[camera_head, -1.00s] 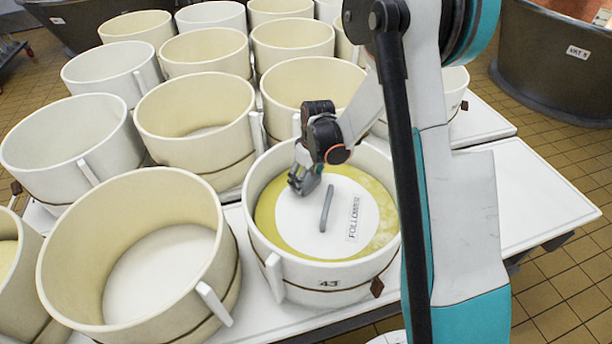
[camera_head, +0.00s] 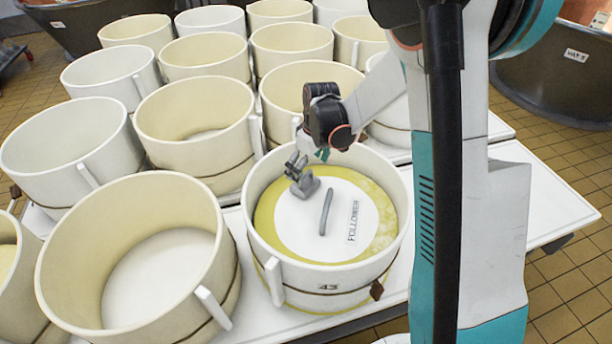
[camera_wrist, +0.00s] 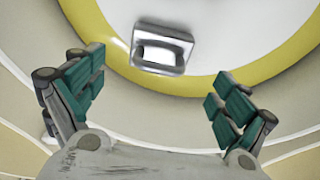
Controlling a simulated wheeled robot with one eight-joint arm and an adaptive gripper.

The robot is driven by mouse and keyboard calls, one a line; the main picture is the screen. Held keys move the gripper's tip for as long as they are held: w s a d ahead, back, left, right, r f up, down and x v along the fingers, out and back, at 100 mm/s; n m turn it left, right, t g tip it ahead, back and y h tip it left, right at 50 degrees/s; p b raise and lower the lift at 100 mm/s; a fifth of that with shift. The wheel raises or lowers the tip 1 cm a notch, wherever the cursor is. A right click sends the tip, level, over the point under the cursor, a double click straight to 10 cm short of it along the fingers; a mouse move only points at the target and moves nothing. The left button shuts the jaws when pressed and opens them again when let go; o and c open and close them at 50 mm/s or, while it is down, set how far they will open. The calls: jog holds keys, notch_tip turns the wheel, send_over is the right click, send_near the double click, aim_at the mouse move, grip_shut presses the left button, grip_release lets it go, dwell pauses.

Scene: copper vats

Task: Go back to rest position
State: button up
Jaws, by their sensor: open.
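My gripper (camera_head: 308,158) hangs over the back left part of the mould marked 43 (camera_head: 329,287). In the wrist view its teal fingers (camera_wrist: 157,82) are spread wide with nothing between the pads. A small grey metal block (camera_head: 306,187) stands on the white follower disc (camera_head: 290,212), near its left edge. The block also shows in the wrist view (camera_wrist: 161,64), just beyond the fingers and apart from them. The disc has a grey bar handle (camera_head: 326,211) and lies on a yellow mass (camera_head: 264,222) inside the mould.
Several open cream moulds crowd the left and back, including a large one (camera_head: 60,262) beside mould 43. The white table (camera_head: 545,205) is bare at the right. A dark vat (camera_head: 553,78) stands at the back right.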

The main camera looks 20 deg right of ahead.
jog(key=s+r+m+t, duration=0.3)
jog(key=s+r, duration=1)
jog(key=r, duration=0.5)
jog(key=s+r+m+t+h, duration=0.1)
jog(key=s+m+t, duration=0.1)
jog(key=s, duration=1)
jog(key=shift+s+a+r+m+t, duration=0.3)
jog(key=shift+s+r+m, duration=0.1)
jog(key=shift+m, duration=0.4)
